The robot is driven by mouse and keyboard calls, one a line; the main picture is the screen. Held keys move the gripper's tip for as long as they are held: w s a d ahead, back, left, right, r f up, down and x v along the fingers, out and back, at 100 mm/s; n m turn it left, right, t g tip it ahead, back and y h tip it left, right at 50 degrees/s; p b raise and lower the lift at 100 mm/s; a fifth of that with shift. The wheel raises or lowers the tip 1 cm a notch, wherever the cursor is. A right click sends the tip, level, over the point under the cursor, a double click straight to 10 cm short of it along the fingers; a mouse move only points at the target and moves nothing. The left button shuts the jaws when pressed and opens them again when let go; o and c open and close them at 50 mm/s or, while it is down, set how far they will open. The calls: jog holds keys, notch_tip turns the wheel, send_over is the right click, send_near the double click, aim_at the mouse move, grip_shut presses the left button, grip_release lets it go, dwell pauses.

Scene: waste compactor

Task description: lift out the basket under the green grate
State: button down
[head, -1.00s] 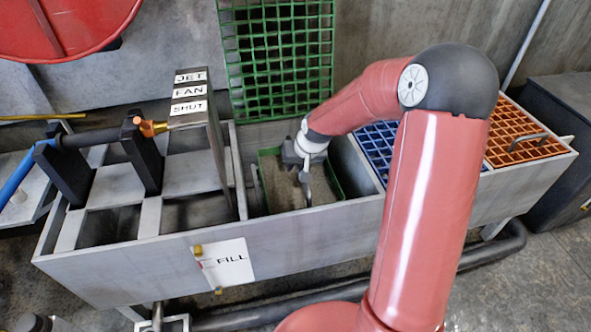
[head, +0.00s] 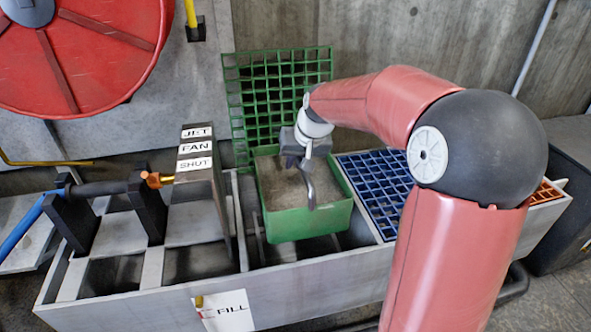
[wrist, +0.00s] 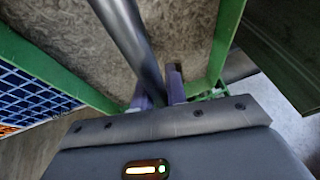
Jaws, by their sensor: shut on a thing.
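The green basket (head: 305,224) with grey-brown contents is raised partly above its compartment in the trough, seen in the head view. Its rim (wrist: 222,45) and a dark grey curved handle bar (wrist: 122,25) show in the wrist view. My gripper (wrist: 158,92) is shut on the handle, over the basket; in the head view the fingers are partly hidden by the wrist. The green grate (head: 262,95) stands upright, swung open behind the compartment.
A blue grate (head: 375,185) covers the compartment to the right, and an orange grate (head: 545,193) lies beyond it. On the left stands a grey upright plate with JET, FAN and SHUT labels (head: 196,148). A red wheel (head: 80,50) is at upper left.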

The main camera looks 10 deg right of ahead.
jog(key=shift+r+p, duration=2.25)
jog(key=shift+r, duration=1)
